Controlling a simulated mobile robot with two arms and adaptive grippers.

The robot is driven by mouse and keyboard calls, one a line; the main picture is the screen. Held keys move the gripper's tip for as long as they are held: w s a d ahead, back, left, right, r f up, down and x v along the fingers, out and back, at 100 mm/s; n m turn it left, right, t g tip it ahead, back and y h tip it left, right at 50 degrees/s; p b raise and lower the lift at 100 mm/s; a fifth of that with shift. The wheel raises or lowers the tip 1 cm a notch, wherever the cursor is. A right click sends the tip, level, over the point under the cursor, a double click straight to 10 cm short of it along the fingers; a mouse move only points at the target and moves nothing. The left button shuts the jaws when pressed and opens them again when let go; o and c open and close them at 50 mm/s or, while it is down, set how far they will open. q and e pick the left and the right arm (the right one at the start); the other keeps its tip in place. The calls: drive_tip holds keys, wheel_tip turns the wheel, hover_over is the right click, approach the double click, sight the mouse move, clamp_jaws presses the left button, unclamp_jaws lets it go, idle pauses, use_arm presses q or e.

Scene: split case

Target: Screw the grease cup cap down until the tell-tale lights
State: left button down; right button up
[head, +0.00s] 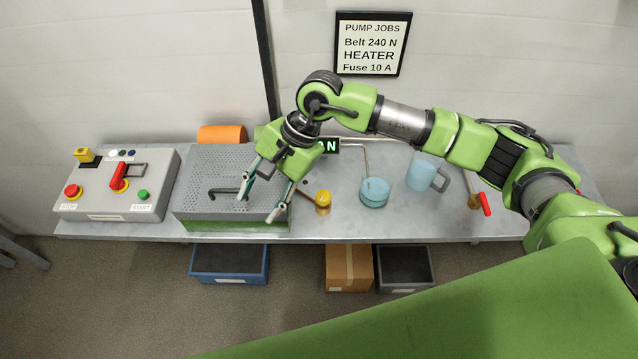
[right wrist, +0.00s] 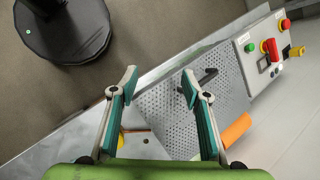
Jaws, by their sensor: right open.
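A small yellow knob-like part (head: 323,198), which looks like the grease cup cap, stands on the bench just right of the perforated guard cover (head: 200,170). In the right wrist view a sliver of yellow (right wrist: 121,138) shows behind a finger. My right gripper (head: 260,203) is open and empty, above the right part of the cover and left of the yellow part. In the right wrist view the open fingers (right wrist: 158,83) point towards the cover and its black handle (right wrist: 207,76). A lit green sign (head: 328,146) is partly hidden by my gripper; I cannot tell which light is the tell-tale.
A control box (head: 130,203) with red and green buttons stands at the left. Bins and a carton (head: 348,268) lie under the bench (head: 420,225).

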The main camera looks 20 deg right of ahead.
sight(323, 195)
drive_tip(key=w+d+r+n+t+h+p, duration=0.1)
drive_tip(key=w+d+h, duration=0.2)
drive_tip(key=d, duration=0.4)
drive_tip(key=w+d+n+h, duration=0.1)
drive_tip(key=w+d+h, duration=0.2)
drive_tip(key=d, duration=0.5)
wheel_tip(323, 195, down, 12)
drive_tip(key=p, duration=0.4)
drive_tip(key=shift+a+f, duration=0.1)
drive_tip(key=shift+f, duration=0.1)
use_arm(q)
drive_tip(key=s+r, duration=0.4)
drive_tip(key=shift+s+a+r+p, duration=0.15)
drive_tip(key=shift+s+a+p, duration=0.15)
drive_tip(key=shift+a, duration=0.15)
use_arm(e)
drive_tip(key=shift+f, duration=0.7)
drive_tip(key=c, duration=1.1)
